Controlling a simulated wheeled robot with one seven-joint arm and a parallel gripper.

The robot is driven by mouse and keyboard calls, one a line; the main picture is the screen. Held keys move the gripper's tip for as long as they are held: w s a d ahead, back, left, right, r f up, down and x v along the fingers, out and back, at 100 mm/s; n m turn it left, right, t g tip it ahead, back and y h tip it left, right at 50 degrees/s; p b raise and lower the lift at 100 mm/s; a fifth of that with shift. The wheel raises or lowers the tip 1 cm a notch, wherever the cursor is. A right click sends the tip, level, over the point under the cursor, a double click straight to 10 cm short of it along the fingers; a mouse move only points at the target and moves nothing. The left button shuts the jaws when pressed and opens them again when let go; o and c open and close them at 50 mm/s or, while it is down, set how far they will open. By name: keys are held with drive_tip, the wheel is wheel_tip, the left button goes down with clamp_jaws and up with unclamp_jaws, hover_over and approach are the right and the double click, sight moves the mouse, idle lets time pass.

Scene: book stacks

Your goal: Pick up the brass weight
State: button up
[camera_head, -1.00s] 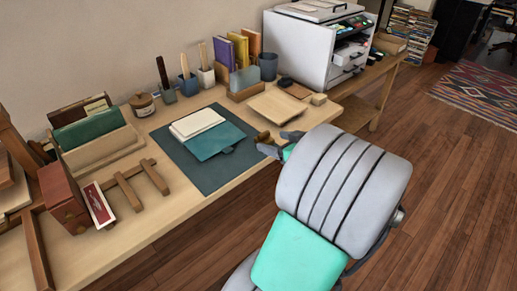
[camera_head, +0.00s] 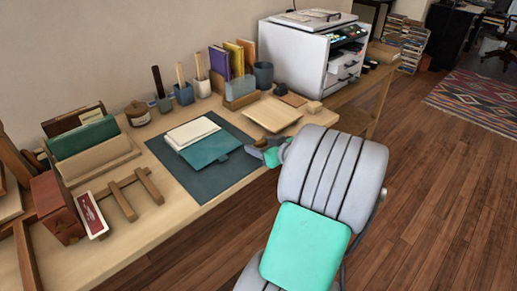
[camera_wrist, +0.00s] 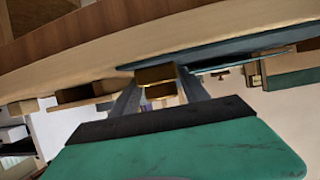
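The brass weight (camera_wrist: 156,75) shows in the wrist view as a small gold-brown block with a darker top, between the two fingertips of my gripper (camera_wrist: 158,88). The fingers lie along either side of it and look very close to it. I cannot tell whether they press on it. In the head view, my gripper (camera_head: 264,150) is at the front edge of the desk (camera_head: 165,208), just right of the dark green mat (camera_head: 207,184). The weight is small and mostly hidden by the fingers there.
A teal folder (camera_head: 212,149) and a cream pad (camera_head: 192,132) lie on the mat. A wooden tray (camera_head: 270,114) is just behind my gripper. A white printer (camera_head: 297,60) stands farther back. Wooden racks and a red box (camera_head: 58,207) are at the left.

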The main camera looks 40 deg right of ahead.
clamp_jaws()
idle(0.3)
drive_tip(key=shift+r, duration=0.1)
